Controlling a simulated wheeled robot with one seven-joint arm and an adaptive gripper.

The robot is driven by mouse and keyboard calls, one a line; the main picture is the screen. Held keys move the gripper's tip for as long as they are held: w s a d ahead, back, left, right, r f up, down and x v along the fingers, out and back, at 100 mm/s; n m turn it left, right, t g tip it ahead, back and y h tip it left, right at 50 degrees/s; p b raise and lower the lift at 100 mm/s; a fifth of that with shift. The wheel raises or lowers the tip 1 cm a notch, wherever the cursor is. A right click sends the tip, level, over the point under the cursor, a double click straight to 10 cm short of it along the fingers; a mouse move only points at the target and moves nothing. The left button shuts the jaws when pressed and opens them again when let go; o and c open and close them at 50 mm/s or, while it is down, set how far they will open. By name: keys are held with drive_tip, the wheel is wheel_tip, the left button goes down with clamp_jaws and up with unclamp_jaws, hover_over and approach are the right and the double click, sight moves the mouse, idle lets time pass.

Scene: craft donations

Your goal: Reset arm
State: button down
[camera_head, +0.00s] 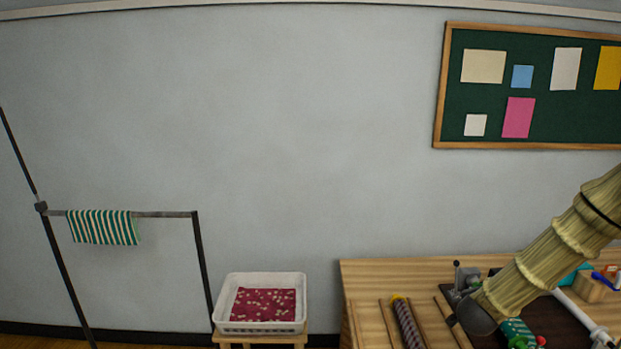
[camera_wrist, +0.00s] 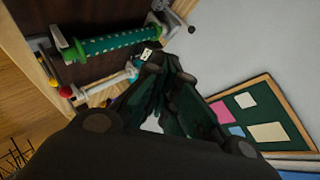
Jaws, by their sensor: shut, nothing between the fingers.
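My gripper (camera_wrist: 165,68) shows in the wrist view as dark linkages narrowing to fingertips near the middle. It is shut and empty. Its tips appear close to the end of a teal-and-white rod, but I cannot tell whether they touch. A green dotted roll (camera_wrist: 112,44) lies beyond them on the dark mat (camera_wrist: 75,72). In the head view a thick bamboo-patterned arm (camera_head: 555,245), which seems to be mine, slants over the table from the right edge. My gripper's fingers cannot be made out there.
A wooden table (camera_head: 372,272) at the lower right holds a striped roll (camera_head: 408,323), thin rods and small tools. A white basket (camera_head: 262,280) with red patterned cloth stands left of it. A rail (camera_head: 165,214) with a striped cloth (camera_head: 102,227) is farther left. A pinboard (camera_head: 500,60) hangs above.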

drive_tip(key=s+a+f+n+g+y, duration=0.2)
drive_tip(key=s+a+f+n, duration=0.3)
drive_tip(key=s+a+f, duration=0.35)
drive_tip(key=s+a+f+n+g+y, duration=0.2)
drive_tip(key=s+a+f+n, duration=0.3)
drive_tip(key=s+f, duration=0.55)
drive_tip(key=s+a+f+n+g+y, duration=0.1)
drive_tip(key=s+a+f+n+g, duration=0.2)
drive_tip(key=s, duration=0.6)
drive_tip(key=s+a+f+n+g+y, duration=0.1)
drive_tip(key=s+a+f+n, duration=0.15)
drive_tip(key=s+f, duration=0.45)
drive_tip(key=s+a+f+n+g+y, duration=0.15)
drive_tip(key=s+a, duration=0.25)
drive_tip(key=s, duration=0.8)
wheel_tip(320, 180, down, 10)
drive_tip(key=h+b, duration=0.1)
drive_tip(key=b, duration=0.9)
drive_tip(key=shift+w+n+g, duration=0.3)
drive_tip(key=shift+w+g, duration=0.05)
drive_tip(key=shift+w, duration=0.05)
